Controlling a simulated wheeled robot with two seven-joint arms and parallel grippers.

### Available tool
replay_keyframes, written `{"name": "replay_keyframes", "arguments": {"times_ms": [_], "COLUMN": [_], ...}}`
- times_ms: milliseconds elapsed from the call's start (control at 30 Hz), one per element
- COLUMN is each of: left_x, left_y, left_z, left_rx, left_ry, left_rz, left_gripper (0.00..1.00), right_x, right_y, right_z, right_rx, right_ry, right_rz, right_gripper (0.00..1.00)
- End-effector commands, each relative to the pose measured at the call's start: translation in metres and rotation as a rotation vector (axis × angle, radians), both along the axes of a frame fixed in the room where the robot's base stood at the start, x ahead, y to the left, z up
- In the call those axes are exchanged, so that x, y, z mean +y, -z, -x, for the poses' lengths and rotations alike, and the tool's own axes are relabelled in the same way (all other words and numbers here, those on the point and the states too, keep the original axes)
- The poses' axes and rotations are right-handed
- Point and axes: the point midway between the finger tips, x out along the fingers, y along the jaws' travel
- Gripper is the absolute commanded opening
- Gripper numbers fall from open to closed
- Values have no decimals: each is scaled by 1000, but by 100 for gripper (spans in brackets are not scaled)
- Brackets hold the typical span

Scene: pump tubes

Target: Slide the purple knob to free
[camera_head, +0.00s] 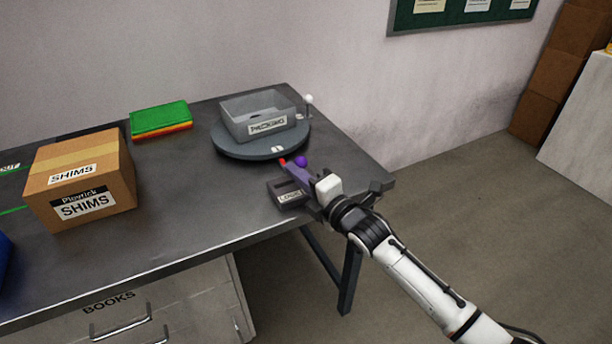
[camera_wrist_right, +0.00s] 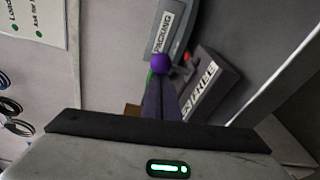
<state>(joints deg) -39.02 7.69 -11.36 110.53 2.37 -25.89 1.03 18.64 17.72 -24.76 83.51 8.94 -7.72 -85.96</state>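The purple knob (camera_head: 301,161) is a small ball beside a dark grey box (camera_head: 281,188) at the table's right end, near the turntable. In the right wrist view the knob (camera_wrist_right: 161,63) shows right at the tips of my right gripper (camera_wrist_right: 160,82). Its fingers look close together, with no clear gap. I cannot tell whether they touch the knob. The box (camera_wrist_right: 222,72) has a red spot and a label ending in "FREE" there. In the head view my right gripper (camera_head: 292,167) reaches over the box and partly hides it. My left gripper is not in view.
A round turntable (camera_head: 232,146) carries a grey bin (camera_head: 250,107) labelled PACKING. A white-tipped post (camera_head: 309,100) stands at its right. A SHIMS carton (camera_head: 110,165) and a green-topped stack (camera_head: 160,117) are farther left on the table (camera_head: 185,210). The table's front middle is clear.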

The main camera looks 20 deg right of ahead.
Motion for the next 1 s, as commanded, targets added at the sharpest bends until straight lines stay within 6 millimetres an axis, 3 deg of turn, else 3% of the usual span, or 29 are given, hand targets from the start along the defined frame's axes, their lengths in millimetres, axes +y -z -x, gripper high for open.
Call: {"name": "replay_keyframes", "arguments": {"times_ms": [300,567,600,800,1000], "left_x": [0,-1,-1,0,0], "left_y": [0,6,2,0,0], "left_z": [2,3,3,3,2], "left_rx": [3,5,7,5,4], "left_ry": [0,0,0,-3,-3], "left_rz": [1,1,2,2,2], "left_gripper": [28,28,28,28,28], "right_x": [-5,40,30,17,7], "right_y": [-1,9,8,4,3], "right_z": [-1,0,12,56,85], "right_rx": [-2,1,2,2,1], "right_ry": [14,6,10,6,6], "right_rz": [1,-6,4,3,3], "right_gripper": [0,0,0,0,0]}}
